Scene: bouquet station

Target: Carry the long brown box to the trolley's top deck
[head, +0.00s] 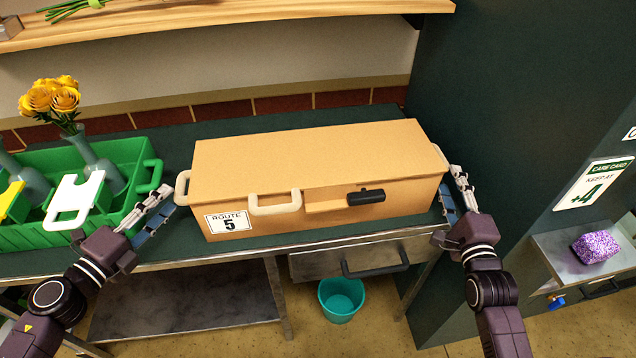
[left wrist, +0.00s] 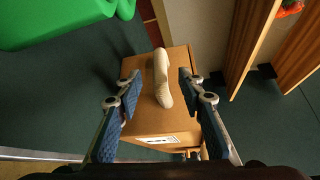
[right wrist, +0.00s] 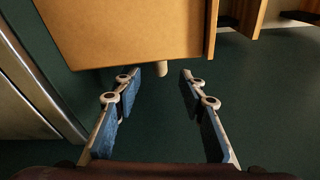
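The long brown box (head: 310,165) lies on the dark green counter, with a "ROUTE 5" label, front handles and a pale handle at each end. My left gripper (head: 163,207) is open at its left end. In the left wrist view the left end handle (left wrist: 161,78) stands between the open fingers (left wrist: 157,85), with gaps on both sides. My right gripper (head: 452,190) is open beside the right end. In the right wrist view a small part of the right end handle (right wrist: 162,69) shows near the open fingertips (right wrist: 160,76). I cannot make out the trolley.
A green crate (head: 140,150) with vases and yellow flowers stands close to the left. A wooden shelf (head: 220,20) runs above the back. A dark cabinet wall (head: 490,110) is close on the right. A teal bucket (head: 341,300) stands on the floor below.

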